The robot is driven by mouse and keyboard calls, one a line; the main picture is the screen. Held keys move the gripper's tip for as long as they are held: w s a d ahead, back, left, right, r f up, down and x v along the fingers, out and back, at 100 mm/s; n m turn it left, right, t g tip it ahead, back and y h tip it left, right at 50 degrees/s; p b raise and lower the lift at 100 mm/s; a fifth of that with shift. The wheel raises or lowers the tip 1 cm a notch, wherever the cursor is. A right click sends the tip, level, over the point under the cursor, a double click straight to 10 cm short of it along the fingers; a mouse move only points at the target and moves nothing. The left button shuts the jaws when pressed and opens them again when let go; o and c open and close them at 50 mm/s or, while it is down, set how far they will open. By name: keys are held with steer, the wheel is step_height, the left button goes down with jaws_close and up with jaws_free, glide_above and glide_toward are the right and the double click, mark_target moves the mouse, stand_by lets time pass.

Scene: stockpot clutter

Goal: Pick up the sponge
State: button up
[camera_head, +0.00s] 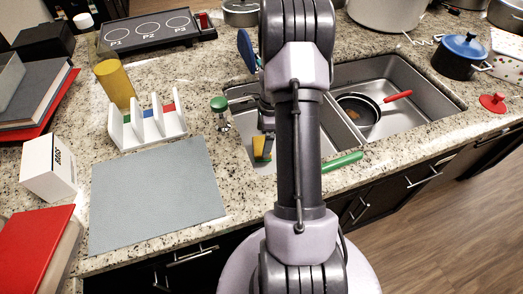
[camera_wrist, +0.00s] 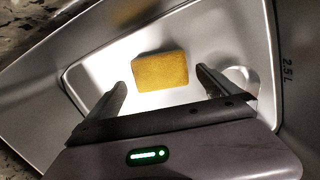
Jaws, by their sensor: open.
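The yellow sponge (camera_wrist: 160,71) lies on the bottom of a shiny metal basin (camera_wrist: 108,52) in the wrist view, with one wall marked "2.5L". My gripper (camera_wrist: 161,80) is open, its two fingers apart on the left and right of the sponge's near side. The sponge is not held, and I cannot tell how far the fingertips are above it. In the head view, a yellow block (camera_head: 261,149) shows just left of my arm over the left sink; I cannot tell whether it is the sponge. My arm hides most of the gripper there.
The right sink (camera_head: 420,78) holds a dark pan (camera_head: 357,112) with a red handle. A green handle (camera_head: 343,161) lies at the front edge. A green-knobbed item (camera_head: 219,104) and a white rack (camera_head: 148,130) stand left. The grey mat (camera_head: 155,195) is bare.

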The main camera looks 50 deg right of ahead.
mark_target(262, 145)
steer(key=f+b, duration=0.1)
steer(key=f, duration=0.4)
steer(key=shift+w+a+b, duration=0.2)
steer(key=shift+b, duration=0.15)
steer(key=shift+r, duration=0.15)
steer(key=shift+c, duration=0.2)
steer(key=c, duration=1.3)
steer(key=shift+o, duration=0.2)
step_height(262, 145, up, 18)
steer(key=p, duration=0.7)
steer(key=o, duration=0.8)
steer(key=c, duration=0.5)
steer(key=shift+c, duration=0.2)
